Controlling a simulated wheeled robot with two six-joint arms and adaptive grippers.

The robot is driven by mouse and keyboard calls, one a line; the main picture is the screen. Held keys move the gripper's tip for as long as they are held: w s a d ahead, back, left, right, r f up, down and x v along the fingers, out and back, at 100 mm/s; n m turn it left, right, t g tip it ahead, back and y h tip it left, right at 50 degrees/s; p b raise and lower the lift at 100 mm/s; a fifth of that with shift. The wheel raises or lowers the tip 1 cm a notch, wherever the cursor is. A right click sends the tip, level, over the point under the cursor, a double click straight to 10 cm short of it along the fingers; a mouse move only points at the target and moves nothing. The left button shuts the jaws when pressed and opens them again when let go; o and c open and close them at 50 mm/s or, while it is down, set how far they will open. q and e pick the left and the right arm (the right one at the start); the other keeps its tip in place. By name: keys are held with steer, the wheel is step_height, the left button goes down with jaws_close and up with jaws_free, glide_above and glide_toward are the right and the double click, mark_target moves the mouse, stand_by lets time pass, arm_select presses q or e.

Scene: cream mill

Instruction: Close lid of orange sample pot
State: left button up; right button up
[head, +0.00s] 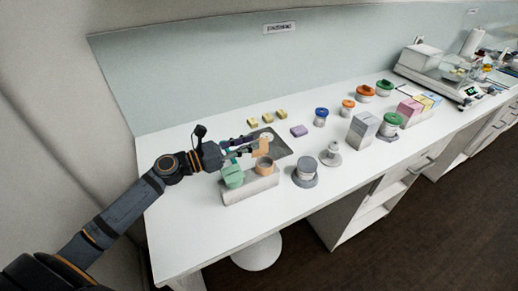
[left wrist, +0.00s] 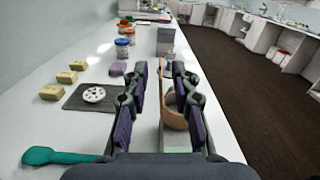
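The orange sample pot (head: 265,168) sits in a pale block (head: 250,190) at the left part of the counter. Its orange lid (head: 261,147) stands raised above the pot, tilted up. In the left wrist view the lid (left wrist: 174,117) shows nearly edge-on, between the fingers and closer to the right one, which partly hides it. My left gripper (head: 242,150) is at the lid, its fingers apart. The left wrist view also shows the left gripper (left wrist: 158,68) open. I cannot tell whether a finger touches the lid. My right gripper is not in view.
A green pot (head: 233,175) sits in the same block. A dark mat (left wrist: 76,103) with a white perforated disc (left wrist: 94,94) lies behind. The counter's front edge is close.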

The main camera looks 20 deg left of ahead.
arm_select(q)
steer(key=x, duration=0.3)
steer(key=shift+r, duration=0.2)
steer(key=shift+w+d+f, duration=0.1)
steer(key=shift+w+d, duration=0.3)
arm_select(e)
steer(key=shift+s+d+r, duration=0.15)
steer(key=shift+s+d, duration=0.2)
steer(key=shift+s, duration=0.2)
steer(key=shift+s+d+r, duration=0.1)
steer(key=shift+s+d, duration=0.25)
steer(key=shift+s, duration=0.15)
arm_select(q)
jaws_close()
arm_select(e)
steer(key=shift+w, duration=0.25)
